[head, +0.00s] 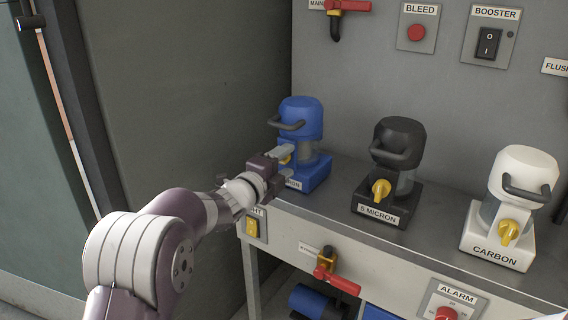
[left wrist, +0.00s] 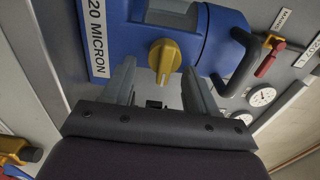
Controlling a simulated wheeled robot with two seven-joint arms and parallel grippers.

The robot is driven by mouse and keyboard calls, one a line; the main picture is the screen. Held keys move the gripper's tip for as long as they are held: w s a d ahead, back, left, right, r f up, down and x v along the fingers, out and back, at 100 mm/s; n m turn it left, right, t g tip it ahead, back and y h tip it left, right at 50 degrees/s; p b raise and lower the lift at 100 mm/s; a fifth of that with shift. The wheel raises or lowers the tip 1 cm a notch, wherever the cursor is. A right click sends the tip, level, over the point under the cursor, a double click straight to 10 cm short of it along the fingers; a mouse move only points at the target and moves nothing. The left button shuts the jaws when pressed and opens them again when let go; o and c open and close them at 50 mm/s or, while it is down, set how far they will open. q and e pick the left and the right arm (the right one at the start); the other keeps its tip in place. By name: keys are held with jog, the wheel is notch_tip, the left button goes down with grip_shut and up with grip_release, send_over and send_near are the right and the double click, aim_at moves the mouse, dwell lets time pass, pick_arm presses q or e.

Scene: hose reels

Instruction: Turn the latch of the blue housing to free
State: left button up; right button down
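The blue housing (head: 302,118) stands at the left end of the bench, with a dark handle on its front. It also shows in the left wrist view (left wrist: 222,40), beside a "20 MICRON" label. Its yellow latch (left wrist: 163,58) is a knob low on the housing; in the head view it is mostly hidden behind my left gripper (head: 283,155). In the left wrist view, my left gripper (left wrist: 160,82) is open, its two fingers on either side of the latch. Gaps show between the knob and both fingers. My right gripper is not in view.
A black housing (head: 400,138) labelled 5 MICRON and a white housing (head: 525,172) labelled CARBON stand to the right, each with a yellow latch. Bare bench top lies between the housings.

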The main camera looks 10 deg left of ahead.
pick_arm(q)
jog(key=p+v, duration=0.2)
jog(key=v, duration=1)
jog(key=shift+s, duration=0.35)
jog(key=shift+a+r, duration=0.1)
